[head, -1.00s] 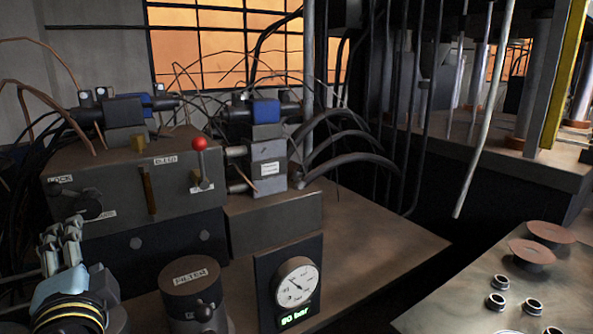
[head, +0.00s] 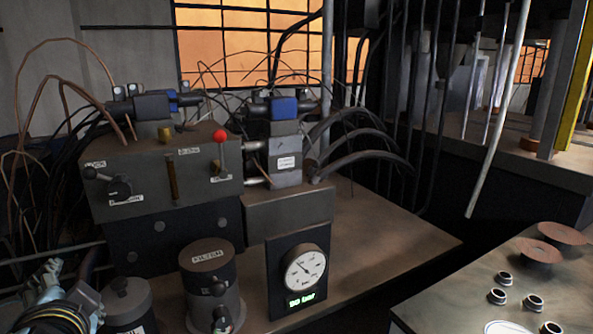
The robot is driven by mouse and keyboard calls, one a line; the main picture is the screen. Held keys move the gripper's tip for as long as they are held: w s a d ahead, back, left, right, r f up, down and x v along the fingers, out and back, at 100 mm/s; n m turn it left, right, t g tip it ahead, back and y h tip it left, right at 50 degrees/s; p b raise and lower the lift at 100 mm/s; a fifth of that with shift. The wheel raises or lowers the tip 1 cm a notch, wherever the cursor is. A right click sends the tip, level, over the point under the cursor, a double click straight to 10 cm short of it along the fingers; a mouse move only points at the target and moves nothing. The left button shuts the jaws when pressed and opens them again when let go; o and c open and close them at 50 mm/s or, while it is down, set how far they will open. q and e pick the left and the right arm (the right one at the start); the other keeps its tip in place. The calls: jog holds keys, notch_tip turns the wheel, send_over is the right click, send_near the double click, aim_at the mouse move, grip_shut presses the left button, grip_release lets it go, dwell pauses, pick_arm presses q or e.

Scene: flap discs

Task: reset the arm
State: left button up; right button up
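My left gripper (head: 45,278) shows at the lower left corner, partly cut off by the frame edge. Its grey fingers sit low, left of a dark capped cylinder (head: 127,300) and below the grey valve block (head: 150,190). Nothing is visibly held in it, but its finger gap is too small and dark to judge. My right gripper is not in view.
The valve block carries a red-knobbed lever (head: 220,137) and a black knob (head: 118,187). A filter canister (head: 208,280) and a pressure gauge (head: 304,270) stand in front. Discs (head: 562,233) and metal rings (head: 497,296) lie on the right table.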

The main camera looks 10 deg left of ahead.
pick_arm(q)
jog(key=s+d+f+n+g+h, duration=0.1)
jog(key=s+d+f+g+h, duration=0.45)
jog(key=s+d+h, duration=0.55)
notch_tip(320, 180, down, 29)
jog(key=s+a+g+y+b, duration=0.2)
jog(key=s+b, duration=0.1)
jog(key=s+a+f+b, duration=0.1)
jog(key=s+f+b, duration=0.2)
jog(key=s+f, duration=1.6)
jog(key=shift+a+f+n+g+b, duration=0.2)
jog(key=shift+f+n+g+b, duration=0.15)
jog(key=shift+f, duration=0.6)
jog(key=shift+s, duration=0.1)
